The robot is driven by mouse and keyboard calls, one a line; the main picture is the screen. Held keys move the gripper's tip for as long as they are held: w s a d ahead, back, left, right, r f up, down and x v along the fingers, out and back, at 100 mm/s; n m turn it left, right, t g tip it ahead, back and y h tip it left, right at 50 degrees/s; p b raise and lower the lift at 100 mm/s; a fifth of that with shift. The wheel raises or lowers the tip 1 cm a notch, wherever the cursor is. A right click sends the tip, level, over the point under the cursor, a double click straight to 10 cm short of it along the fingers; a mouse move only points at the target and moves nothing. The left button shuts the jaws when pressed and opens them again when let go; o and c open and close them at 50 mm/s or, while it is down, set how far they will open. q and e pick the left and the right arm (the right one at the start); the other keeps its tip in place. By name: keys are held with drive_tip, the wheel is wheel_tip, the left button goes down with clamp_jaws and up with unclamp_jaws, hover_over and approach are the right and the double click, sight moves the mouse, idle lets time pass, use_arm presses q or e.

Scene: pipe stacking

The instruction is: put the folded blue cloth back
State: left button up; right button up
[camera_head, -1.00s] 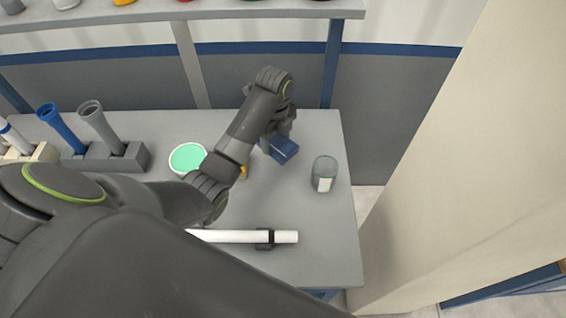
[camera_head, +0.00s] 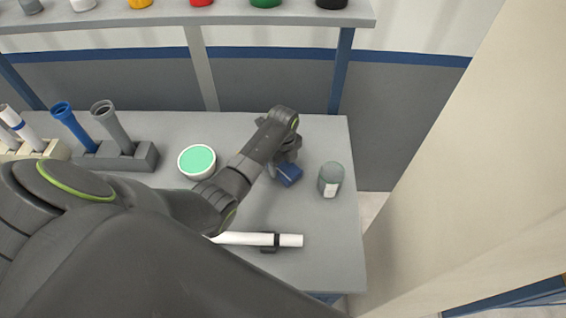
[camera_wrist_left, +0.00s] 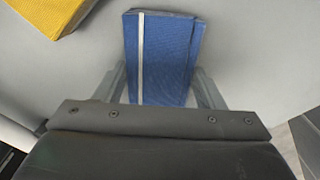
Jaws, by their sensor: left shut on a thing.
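The folded blue cloth (camera_head: 289,175) is at my left gripper (camera_head: 283,163), over the right part of the grey table in the head view. In the left wrist view the blue cloth (camera_wrist_left: 168,52), with a pale stripe along one side, lies between the two fingers of my left gripper (camera_wrist_left: 163,88). The gripper is shut on it. The cloth is at or close above the table top; I cannot tell whether it touches. My right gripper is not in view.
A white bowl with green contents (camera_head: 197,161) is to the left. A white pipe (camera_head: 258,239) lies in front. A yellow thing (camera_wrist_left: 50,14) shows in the wrist view. Pipes stand in a grey holder (camera_head: 122,155).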

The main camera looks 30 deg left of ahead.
sight(283, 166)
use_arm(q)
drive_tip(key=shift+f, duration=0.2)
drive_tip(key=o, duration=1)
drive_tip(key=shift+c, duration=0.2)
drive_tip(key=shift+r, duration=0.1)
wheel_tip(283, 166, up, 12)
drive_tip(key=b, duration=0.1)
drive_tip(key=shift+r, duration=0.15)
